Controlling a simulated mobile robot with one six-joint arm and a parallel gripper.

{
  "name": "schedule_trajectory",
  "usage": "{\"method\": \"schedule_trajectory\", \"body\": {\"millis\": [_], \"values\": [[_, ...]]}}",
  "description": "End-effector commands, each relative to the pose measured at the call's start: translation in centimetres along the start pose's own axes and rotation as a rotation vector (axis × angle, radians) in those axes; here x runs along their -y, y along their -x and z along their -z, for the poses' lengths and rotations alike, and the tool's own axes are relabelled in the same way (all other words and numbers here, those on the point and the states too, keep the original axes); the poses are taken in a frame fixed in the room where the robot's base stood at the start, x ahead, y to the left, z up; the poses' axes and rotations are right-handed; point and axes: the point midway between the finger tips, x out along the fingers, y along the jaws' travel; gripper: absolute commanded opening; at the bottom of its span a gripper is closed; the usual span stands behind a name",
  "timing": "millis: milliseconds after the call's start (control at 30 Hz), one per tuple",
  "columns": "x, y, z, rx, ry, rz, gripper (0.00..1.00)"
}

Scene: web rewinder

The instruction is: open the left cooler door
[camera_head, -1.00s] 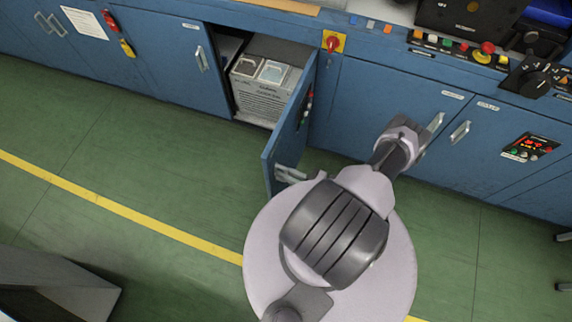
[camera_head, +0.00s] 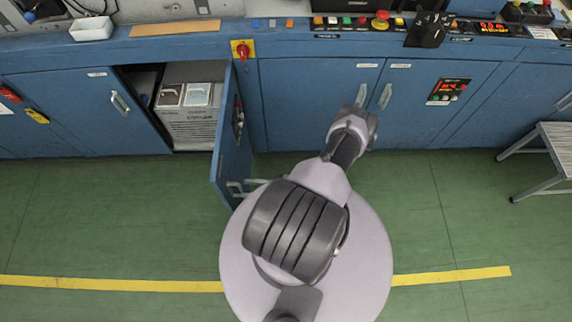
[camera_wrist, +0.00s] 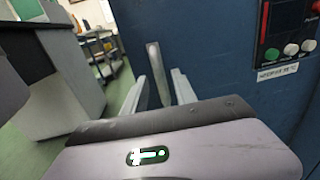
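The left cooler door (camera_head: 231,140) is a blue panel with small buttons on its face. It stands swung well out from the cabinet front, with the cooler's inside (camera_head: 190,120) showing. Its metal handle is near the free edge. In the wrist view the handle bar (camera_wrist: 155,62) stands upright between the two fingers of my gripper (camera_wrist: 158,78). Narrow gaps seem to show on both sides, so the fingers look open around it. The blue door face (camera_wrist: 225,50) with its button panel (camera_wrist: 290,35) is at the right. In the head view my arm largely hides the gripper.
The right cooler door (camera_head: 415,110) is shut, with its lit panel (camera_head: 448,92). A shut blue door (camera_head: 80,105) is at the left. A stool (camera_head: 555,145) stands at the right. The green floor at the left is clear.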

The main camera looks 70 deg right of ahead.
Motion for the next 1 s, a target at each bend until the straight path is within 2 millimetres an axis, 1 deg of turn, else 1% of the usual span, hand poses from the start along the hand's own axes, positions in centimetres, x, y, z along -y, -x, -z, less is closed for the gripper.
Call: {"method": "schedule_trajectory", "body": {"millis": [33, 200, 300, 400, 500, 600, 1000], "values": [[0.2, 1.7, -0.2, -0.002, 0.003, 0.01, 0.33], [0.1, 7.4, -0.1, -0.003, 0.004, 0.008, 0.33], [0.0, 10.1, 0.0, -0.003, 0.003, 0.005, 0.33], [0.0, 12.0, 0.1, -0.002, 0.002, 0.002, 0.33], [0.0, 13.1, 0.0, -0.002, 0.0, 0.001, 0.33], [-0.1, 13.4, 0.0, -0.001, -0.001, -0.001, 0.33], [0.1, 13.5, -0.1, -0.006, 0.002, -0.009, 0.33]]}}
